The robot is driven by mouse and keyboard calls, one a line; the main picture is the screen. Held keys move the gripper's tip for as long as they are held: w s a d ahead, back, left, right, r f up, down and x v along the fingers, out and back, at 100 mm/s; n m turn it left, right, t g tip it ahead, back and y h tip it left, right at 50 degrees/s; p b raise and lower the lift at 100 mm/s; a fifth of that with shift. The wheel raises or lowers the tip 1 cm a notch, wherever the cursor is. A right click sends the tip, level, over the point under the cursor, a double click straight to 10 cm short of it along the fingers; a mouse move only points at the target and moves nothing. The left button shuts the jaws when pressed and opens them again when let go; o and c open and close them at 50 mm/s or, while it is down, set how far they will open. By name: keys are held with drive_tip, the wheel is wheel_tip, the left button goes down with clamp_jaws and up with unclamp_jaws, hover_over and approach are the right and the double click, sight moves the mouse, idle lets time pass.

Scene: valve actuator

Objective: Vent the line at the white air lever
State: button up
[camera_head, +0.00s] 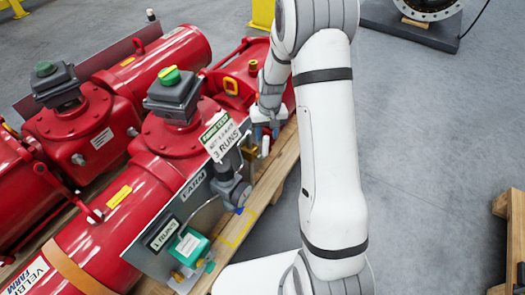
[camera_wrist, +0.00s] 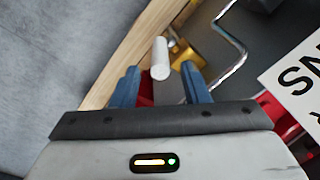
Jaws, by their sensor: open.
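The white air lever (camera_wrist: 160,58) is a short white rod in the wrist view, next to a brass fitting (camera_wrist: 184,56). It points toward my gripper (camera_wrist: 162,88), whose two blue fingers stand apart on either side of the lever's near end. I cannot tell how deep the lever lies between the fingers. In the head view the lever (camera_head: 265,146) is a small white piece just below my gripper (camera_head: 265,132), beside the red actuator. My gripper is open and holds nothing. The lever's base is partly hidden.
A bent metal tube (camera_wrist: 236,45) and a white sign (camera_wrist: 295,85) are close on the right in the wrist view. Red actuators (camera_head: 90,125) fill the left of the head view. A wooden pallet (camera_head: 262,190) runs beneath. Grey floor (camera_head: 430,130) is open at right.

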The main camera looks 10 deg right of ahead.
sight(265, 147)
drive_tip(key=f+b, duration=0.1)
drive_tip(key=f, duration=0.2)
drive_tip(key=f+b, duration=0.1)
drive_tip(key=f, duration=0.3)
drive_tip(key=shift+a, duration=0.2)
drive_tip(key=shift+c, duration=0.2)
clamp_jaws()
